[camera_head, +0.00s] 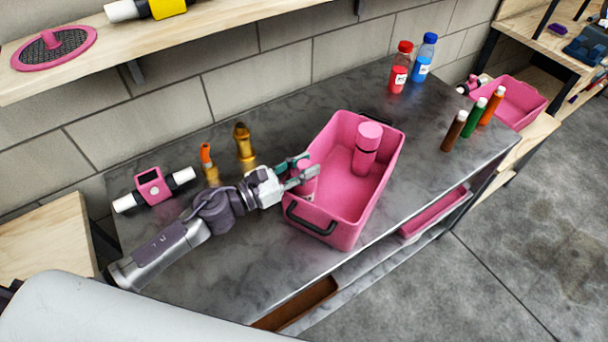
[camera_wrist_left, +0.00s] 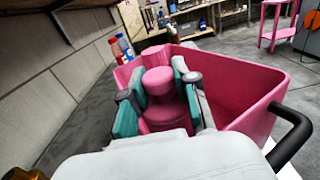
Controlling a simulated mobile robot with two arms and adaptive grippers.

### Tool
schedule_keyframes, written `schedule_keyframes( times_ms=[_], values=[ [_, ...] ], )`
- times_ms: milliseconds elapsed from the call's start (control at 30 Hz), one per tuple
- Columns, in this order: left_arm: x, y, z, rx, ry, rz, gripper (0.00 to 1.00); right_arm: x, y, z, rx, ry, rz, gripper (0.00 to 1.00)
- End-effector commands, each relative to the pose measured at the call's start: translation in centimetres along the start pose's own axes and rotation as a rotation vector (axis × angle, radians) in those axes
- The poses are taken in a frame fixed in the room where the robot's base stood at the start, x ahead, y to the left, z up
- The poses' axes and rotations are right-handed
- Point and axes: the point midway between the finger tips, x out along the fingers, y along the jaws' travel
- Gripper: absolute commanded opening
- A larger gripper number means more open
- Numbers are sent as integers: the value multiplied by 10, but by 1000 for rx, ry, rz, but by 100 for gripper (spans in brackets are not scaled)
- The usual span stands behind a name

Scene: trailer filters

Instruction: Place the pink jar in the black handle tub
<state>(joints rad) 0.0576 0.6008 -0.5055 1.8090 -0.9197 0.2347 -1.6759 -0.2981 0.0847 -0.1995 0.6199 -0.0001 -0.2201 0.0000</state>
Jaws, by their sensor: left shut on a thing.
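The pink tub with black handles (camera_head: 345,228) stands on the dark metal table. My left gripper (camera_head: 298,172) is at the tub's left end, shut on a pink jar (camera_head: 306,184). The jar is upright between the teal finger pads and over or inside the tub's near left part; whether it touches the floor I cannot tell. In the left wrist view the held jar (camera_wrist_left: 159,85) sits between the fingers, with the tub wall (camera_wrist_left: 240,85) to the right. My right gripper is out of view.
Two orange and brass nozzle-like items (camera_head: 243,143) and a pink-and-white device (camera_head: 153,186) stand left of the tub. Red and blue bottles (camera_head: 400,68) stand behind it. Brown, green and orange tubes (camera_head: 473,121) stand right. A wooden shelf (camera_head: 220,25) overhangs the back.

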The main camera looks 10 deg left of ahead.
Motion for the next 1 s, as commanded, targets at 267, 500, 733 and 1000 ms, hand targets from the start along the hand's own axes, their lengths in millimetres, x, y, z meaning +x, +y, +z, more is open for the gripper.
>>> schedule_keyframes(
  times_ms=[267,500,733,1000],
  values=[
    [0,0,-28,-2,0,1,0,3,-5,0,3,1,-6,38],
    [0,0,-29,-1,0,0,0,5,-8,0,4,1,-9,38],
    [0,0,-31,-1,1,0,49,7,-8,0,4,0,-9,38],
    [0,0,-31,-1,1,0,55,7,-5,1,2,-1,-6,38]
  ],
)
